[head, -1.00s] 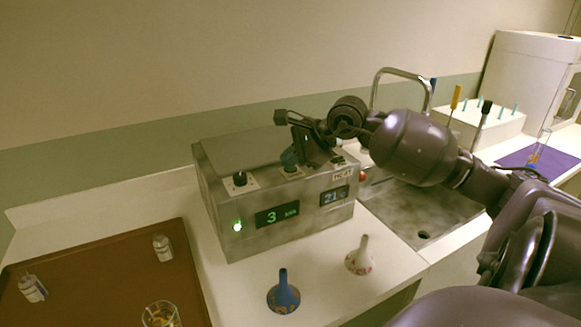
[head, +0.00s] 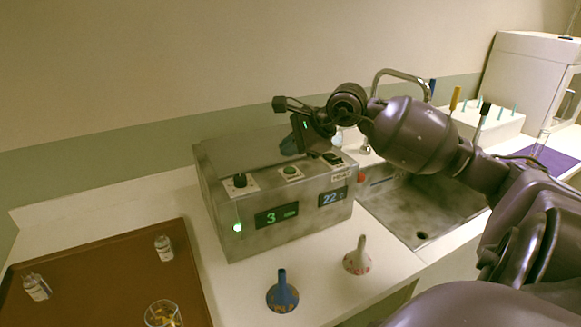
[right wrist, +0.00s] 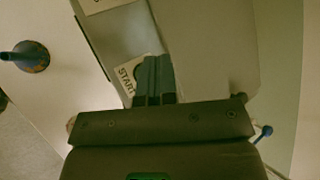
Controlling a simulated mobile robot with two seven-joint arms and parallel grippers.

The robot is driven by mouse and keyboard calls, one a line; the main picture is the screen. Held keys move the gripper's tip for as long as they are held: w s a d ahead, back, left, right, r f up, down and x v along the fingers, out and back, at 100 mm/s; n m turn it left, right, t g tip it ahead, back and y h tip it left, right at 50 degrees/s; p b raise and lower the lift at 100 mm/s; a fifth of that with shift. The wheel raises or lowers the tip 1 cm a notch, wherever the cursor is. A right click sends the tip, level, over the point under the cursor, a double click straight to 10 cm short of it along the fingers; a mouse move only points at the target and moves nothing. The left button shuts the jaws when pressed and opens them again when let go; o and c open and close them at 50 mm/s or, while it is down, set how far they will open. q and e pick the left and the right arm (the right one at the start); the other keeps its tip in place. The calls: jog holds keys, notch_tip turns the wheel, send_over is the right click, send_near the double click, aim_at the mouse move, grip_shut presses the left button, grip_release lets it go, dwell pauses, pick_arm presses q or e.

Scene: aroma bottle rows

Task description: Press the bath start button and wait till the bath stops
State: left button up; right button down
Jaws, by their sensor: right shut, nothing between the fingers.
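The bath (head: 275,222) is a grey metal box on the white counter. My left gripper is out of view.
A brown tray (head: 95,270) with small bottles and a glass lies at left. A sink (head: 425,212) with a tap is at right.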

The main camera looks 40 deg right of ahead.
aim_at(290, 170)
jog(key=shift+r+p, duration=0.5)
jog(key=shift+r, duration=1.15)
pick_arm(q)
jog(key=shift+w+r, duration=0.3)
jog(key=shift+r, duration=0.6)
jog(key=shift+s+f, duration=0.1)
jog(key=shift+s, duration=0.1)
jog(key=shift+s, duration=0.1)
pick_arm(e)
jog(key=shift+s, duration=0.1)
